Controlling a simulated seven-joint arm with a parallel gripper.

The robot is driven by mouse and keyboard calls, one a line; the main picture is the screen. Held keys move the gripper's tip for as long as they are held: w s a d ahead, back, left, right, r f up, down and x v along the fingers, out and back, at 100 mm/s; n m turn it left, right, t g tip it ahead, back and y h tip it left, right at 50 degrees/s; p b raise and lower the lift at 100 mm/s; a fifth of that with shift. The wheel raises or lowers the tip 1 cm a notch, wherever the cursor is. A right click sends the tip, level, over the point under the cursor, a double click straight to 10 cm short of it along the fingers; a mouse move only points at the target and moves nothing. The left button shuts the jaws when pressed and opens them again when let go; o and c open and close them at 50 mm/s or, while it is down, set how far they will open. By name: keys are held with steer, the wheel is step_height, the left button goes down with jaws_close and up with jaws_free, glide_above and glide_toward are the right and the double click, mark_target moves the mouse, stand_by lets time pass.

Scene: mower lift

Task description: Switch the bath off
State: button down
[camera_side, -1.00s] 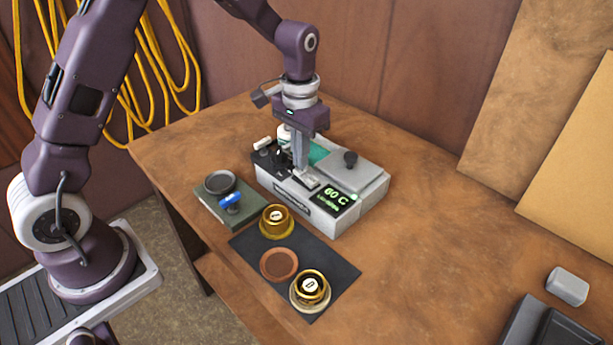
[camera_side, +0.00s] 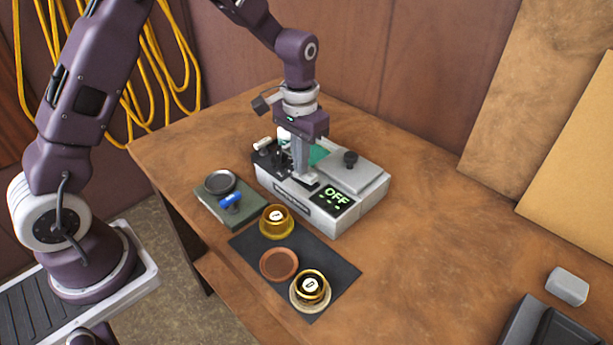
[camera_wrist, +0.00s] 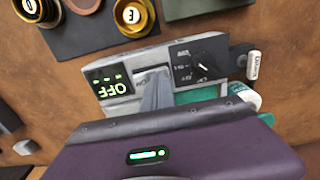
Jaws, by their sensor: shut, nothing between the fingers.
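The bath (camera_side: 352,206) is a grey-white box on the wooden bench, with a grey lid (camera_side: 352,176) with a black knob. Its display (camera_side: 334,199) reads OFF in green; the same display (camera_wrist: 110,86) shows in the wrist view. My gripper (camera_side: 302,180) is shut and empty, pointing down at the bath's front panel. In the wrist view my fingertips (camera_wrist: 152,80) are at the light switch plate between the display and a black dial (camera_wrist: 203,63). They hide much of the switch, and I cannot tell whether they touch it.
A green block (camera_side: 213,206) with a blue-handled part lies left. The bench right of the bath is largely clear.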

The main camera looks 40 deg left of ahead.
step_height(320, 180, up, 7)
stand_by(0.6)
steer(key=s+r+t, duration=0.2)
steer(key=s+r, duration=0.5)
steer(key=r, duration=0.1)
steer(key=s+r+t, duration=0.1)
steer(key=s, duration=0.8)
steer(key=s+d+r+t, duration=0.1)
steer(key=s+r+t, duration=0.1)
steer(key=s, duration=0.8)
steer(key=shift+s+d+r+t, duration=0.15)
steer(key=shift+s+d+t, duration=0.1)
steer(key=shift+s+t, duration=0.05)
steer(key=c, duration=2.1)
jaws_free()
